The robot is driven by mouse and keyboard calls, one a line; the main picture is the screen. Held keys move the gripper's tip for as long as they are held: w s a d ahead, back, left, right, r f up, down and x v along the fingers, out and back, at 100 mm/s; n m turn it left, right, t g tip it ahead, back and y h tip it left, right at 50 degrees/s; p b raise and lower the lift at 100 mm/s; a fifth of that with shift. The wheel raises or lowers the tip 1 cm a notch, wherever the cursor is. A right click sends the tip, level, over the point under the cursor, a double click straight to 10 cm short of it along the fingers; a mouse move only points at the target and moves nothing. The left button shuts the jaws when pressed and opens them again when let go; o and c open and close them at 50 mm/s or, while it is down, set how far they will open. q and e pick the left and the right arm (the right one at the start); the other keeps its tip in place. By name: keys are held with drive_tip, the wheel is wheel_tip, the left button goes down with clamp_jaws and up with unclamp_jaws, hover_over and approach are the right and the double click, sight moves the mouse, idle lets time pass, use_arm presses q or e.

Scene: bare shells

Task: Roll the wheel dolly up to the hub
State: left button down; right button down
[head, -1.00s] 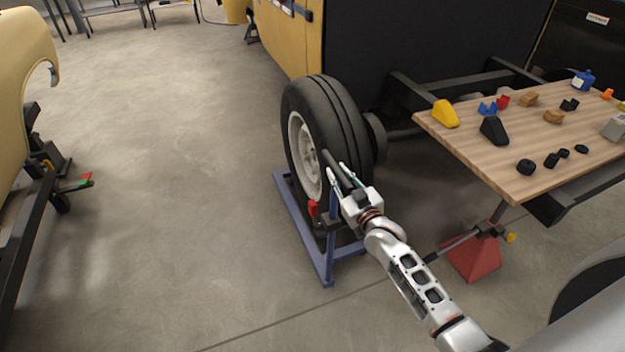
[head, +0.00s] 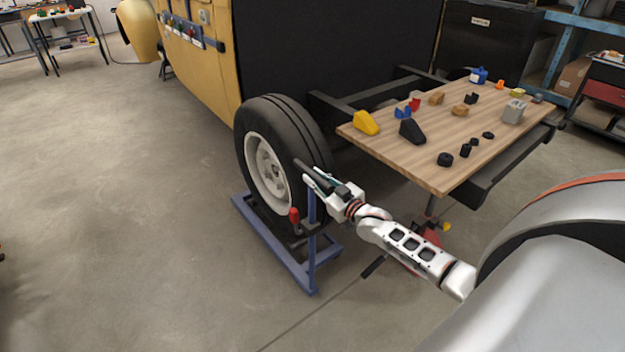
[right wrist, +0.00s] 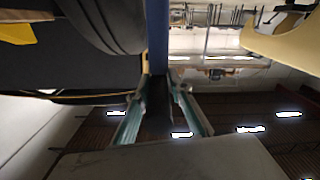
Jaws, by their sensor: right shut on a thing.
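The wheel dolly (head: 270,246) is a low blue frame on the floor with an upright blue post, which also shows in the right wrist view (right wrist: 157,35). It carries a black-tyred wheel (head: 290,125) with a pale rim, upright beside the yellow vehicle; the tyre also shows in the right wrist view (right wrist: 108,22). My right gripper (head: 308,178) is shut on the dolly at the top of its post, close beside the tyre. The hub is hidden behind the wheel, so I cannot tell the gap or whether they touch. My left gripper is not in view.
A wooden table (head: 437,178) with several small parts stands just right of the wheel. The yellow vehicle body (head: 205,65) and dark chassis rails (head: 340,104) are behind. A red stand (head: 430,238) is partly hidden by my arm. The floor at left is open.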

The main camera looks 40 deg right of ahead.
drive_tip(key=shift+d+r, duration=0.25)
drive_tip(key=shift+d, duration=0.2)
drive_tip(key=c, duration=1.9)
unclamp_jaws()
drive_tip(key=shift+d, duration=0.1)
drive_tip(key=shift+f, duration=0.2)
drive_tip(key=shift+s+a, duration=0.15)
drive_tip(key=shift+a, duration=0.1)
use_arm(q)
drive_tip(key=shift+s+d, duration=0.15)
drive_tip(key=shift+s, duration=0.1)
use_arm(e)
drive_tip(key=s, duration=1.1)
drive_tip(key=shift+s+d, duration=0.25)
drive_tip(key=shift+s, duration=0.1)
